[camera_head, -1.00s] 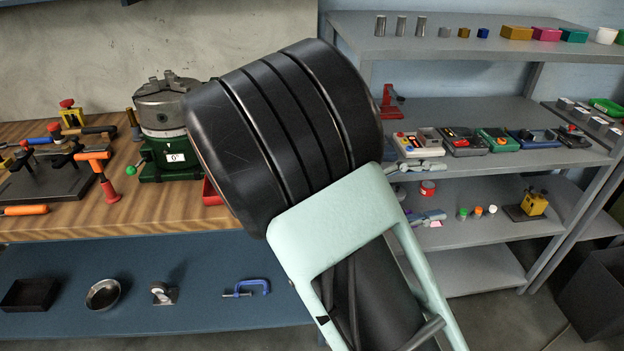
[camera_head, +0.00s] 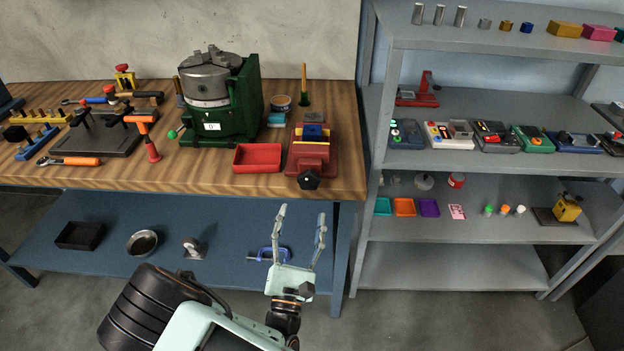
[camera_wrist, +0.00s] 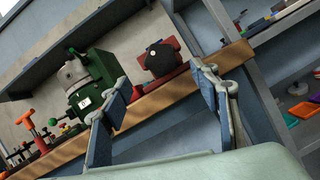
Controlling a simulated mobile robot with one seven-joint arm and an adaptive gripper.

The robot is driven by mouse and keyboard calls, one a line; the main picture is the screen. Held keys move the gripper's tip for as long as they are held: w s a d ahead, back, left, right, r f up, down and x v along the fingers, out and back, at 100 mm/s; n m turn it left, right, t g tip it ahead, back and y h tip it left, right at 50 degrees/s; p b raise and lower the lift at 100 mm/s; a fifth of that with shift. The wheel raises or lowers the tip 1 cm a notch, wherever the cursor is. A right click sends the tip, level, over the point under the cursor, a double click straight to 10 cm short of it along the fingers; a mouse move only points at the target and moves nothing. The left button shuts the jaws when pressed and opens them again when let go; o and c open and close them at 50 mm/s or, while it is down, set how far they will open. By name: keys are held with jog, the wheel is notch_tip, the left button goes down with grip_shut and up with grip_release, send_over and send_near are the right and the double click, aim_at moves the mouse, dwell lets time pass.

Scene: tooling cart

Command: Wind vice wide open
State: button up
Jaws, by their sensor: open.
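A red vice (camera_head: 312,155) stands at the right front corner of the wooden bench, with a blue block (camera_head: 313,133) at its jaws. Its dark knob (camera_head: 309,179) faces the bench's front edge. In the wrist view the red vice (camera_wrist: 171,71) and its black knob (camera_wrist: 159,58) show beyond the fingertips. How wide the vice jaws stand apart is too small to tell. My gripper (camera_head: 301,212) is open and empty, in front of the bench, below and apart from the knob. In the wrist view my gripper (camera_wrist: 158,75) has its fingers spread on either side of the vice.
A red tray (camera_head: 257,158) sits just left of the vice, and a green machine with a chuck (camera_head: 213,90) stands behind it. A blue clamp (camera_head: 270,254) lies on the lower shelf. A grey shelf unit (camera_head: 460,260) stands right of the bench. The floor in front is clear.

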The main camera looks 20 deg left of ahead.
aim_at(309, 183)
jog(key=p+x, duration=0.1)
jog(key=x, duration=0.9)
jog(key=shift+w+d+r, duration=0.1)
jog(key=shift+w+r, duration=0.05)
jog(key=shift+w, duration=0.05)
jog(key=shift+c, duration=0.2)
jog(key=c, duration=1.1)
jog(key=shift+c, duration=0.2)
jog(key=shift+n, duration=0.3)
